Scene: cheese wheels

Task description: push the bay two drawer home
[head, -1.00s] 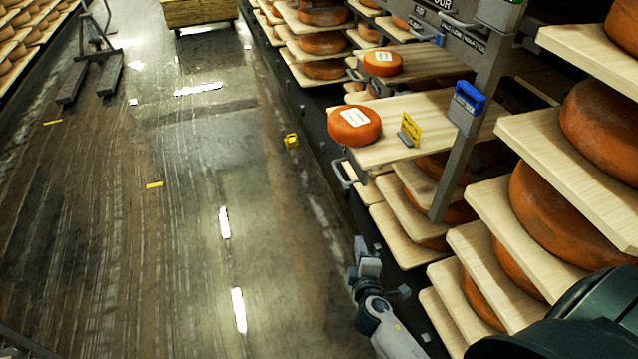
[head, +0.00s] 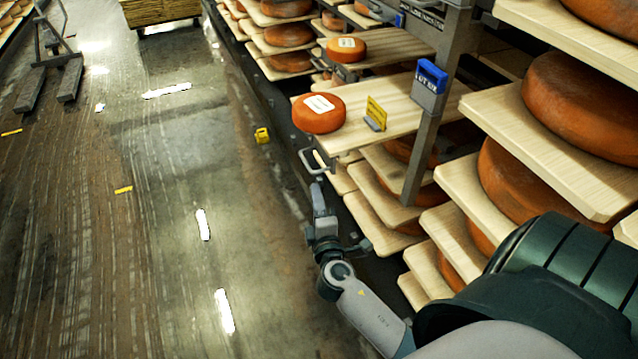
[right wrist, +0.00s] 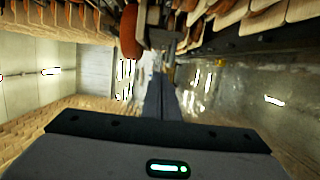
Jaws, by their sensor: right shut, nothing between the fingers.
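The nearer pulled-out drawer (head: 362,130) is a pale wooden board with a grey bar handle (head: 313,163) on its front. It sticks out into the aisle. An orange cheese wheel (head: 319,114) with a white label sits at its front end, beside a small yellow sign (head: 376,112). I cannot read a bay number on it. My right gripper (head: 317,184) is shut and empty, just below and in front of the handle; whether it touches is unclear. Its closed fingers also show in the right wrist view (right wrist: 160,98). My left gripper is out of view.
A second drawer (head: 385,48) with a labelled cheese (head: 346,48) sticks out farther back. A grey post with a blue-topped box (head: 430,78) stands beside the nearer drawer. Loaded shelves line the right. A yellow object (head: 262,135) lies on the floor. The aisle is mostly clear.

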